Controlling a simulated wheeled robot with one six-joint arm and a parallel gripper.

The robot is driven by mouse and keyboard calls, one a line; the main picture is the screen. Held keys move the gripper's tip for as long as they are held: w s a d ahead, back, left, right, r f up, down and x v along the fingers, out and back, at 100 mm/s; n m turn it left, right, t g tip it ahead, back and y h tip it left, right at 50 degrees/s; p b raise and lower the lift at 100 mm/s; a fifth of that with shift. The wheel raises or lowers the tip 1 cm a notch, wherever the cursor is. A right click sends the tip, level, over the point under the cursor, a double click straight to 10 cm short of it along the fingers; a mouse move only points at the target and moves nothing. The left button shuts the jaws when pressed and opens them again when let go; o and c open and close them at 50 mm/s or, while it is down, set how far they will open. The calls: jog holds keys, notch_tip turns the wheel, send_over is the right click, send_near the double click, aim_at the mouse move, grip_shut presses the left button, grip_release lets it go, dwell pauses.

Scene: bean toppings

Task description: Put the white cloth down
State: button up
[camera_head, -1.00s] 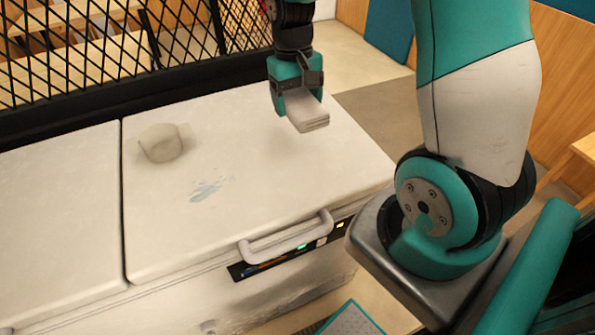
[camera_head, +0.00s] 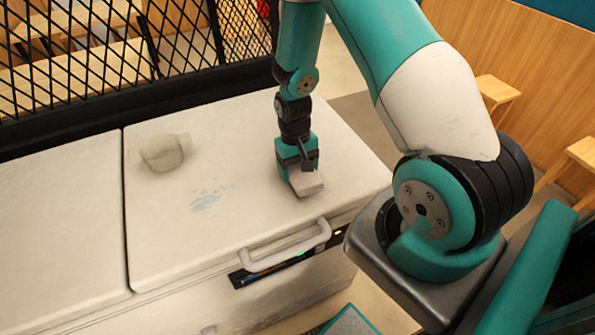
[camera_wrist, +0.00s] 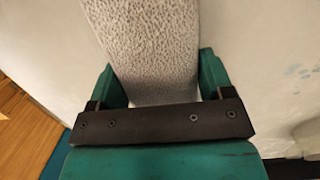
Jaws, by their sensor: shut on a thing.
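The white cloth (camera_head: 306,184) is a folded, pale pad in my gripper (camera_head: 299,168). In the head view it hangs at the fingertips, low over the right part of the white freezer lid (camera_head: 250,130); I cannot tell whether it touches the lid. In the wrist view the cloth (camera_wrist: 155,50) shows a speckled, textured face between the two green fingers of my gripper (camera_wrist: 158,85). The gripper is shut on it. A blue-grey smear (camera_head: 207,198) lies on the lid, left of the cloth.
A pale rounded lump (camera_head: 162,153) sits on the lid at the back left. A handle (camera_head: 285,248) juts from the lid's front edge. A black mesh fence (camera_head: 110,75) runs along the back. The lid between smear and cloth is clear.

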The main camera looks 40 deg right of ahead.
jog(key=shift+f, duration=1)
jog(key=shift+f, duration=0.3)
jog(key=o, duration=0.9)
jog(key=shift+s, duration=0.1)
jog(key=shift+r, duration=0.1)
